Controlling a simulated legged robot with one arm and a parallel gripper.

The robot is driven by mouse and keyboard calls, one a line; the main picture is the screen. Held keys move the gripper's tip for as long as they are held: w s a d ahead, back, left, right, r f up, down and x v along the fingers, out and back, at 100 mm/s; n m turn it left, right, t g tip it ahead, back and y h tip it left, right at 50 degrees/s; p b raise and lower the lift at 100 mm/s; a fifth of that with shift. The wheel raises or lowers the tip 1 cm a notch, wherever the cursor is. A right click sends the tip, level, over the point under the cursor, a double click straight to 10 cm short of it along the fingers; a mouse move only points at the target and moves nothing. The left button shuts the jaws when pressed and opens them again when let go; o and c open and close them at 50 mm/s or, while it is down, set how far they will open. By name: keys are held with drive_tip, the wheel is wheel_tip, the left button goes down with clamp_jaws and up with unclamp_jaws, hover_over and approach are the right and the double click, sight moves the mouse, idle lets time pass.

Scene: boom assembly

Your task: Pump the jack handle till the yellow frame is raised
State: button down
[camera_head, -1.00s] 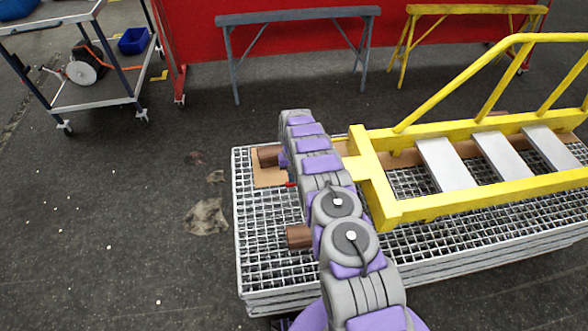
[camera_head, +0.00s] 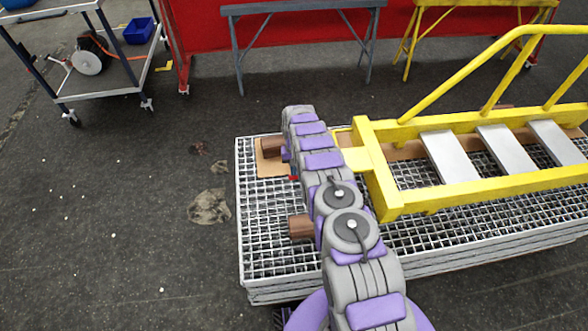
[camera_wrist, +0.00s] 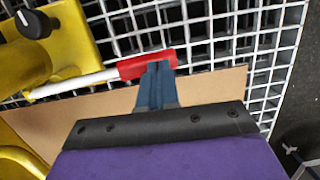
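The yellow frame (camera_head: 440,200) lies level, low over a stack of metal gratings (camera_head: 262,262), in the head view. In the wrist view the jack's yellow body (camera_wrist: 68,45) with a black knob is at upper left. The jack handle is a white rod (camera_wrist: 75,86) with a red grip (camera_wrist: 146,64), pointing right. My gripper (camera_wrist: 158,70) has its blue fingers together, their tips overlapping the red grip from below in the picture. I cannot tell how firmly they touch it. In the head view my arm hides most of the jack and the gripper.
A brown board (camera_wrist: 205,92) lies under the handle. Wooden blocks (camera_head: 300,226) sit on the gratings beside my arm. A grey trestle (camera_head: 300,10), a yellow trestle (camera_head: 482,4) and a cart (camera_head: 100,92) stand behind.

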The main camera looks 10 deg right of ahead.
wheel_tip(320, 180, up, 13)
drive_tip(key=w+a+p, duration=0.2)
drive_tip(key=shift+w+a+r+p, duration=0.15)
drive_tip(key=shift+w+a+p, duration=0.1)
drive_tip(key=shift+w+p, duration=0.15)
idle(0.5)
drive_tip(key=d+r+y+p, duration=0.2)
drive_tip(key=d+r+y, duration=0.2)
drive_tip(key=d+r, duration=0.4)
drive_tip(key=d, duration=0.4)
drive_tip(key=shift+d+n+y, duration=0.2)
drive_tip(key=shift+n+y, duration=0.1)
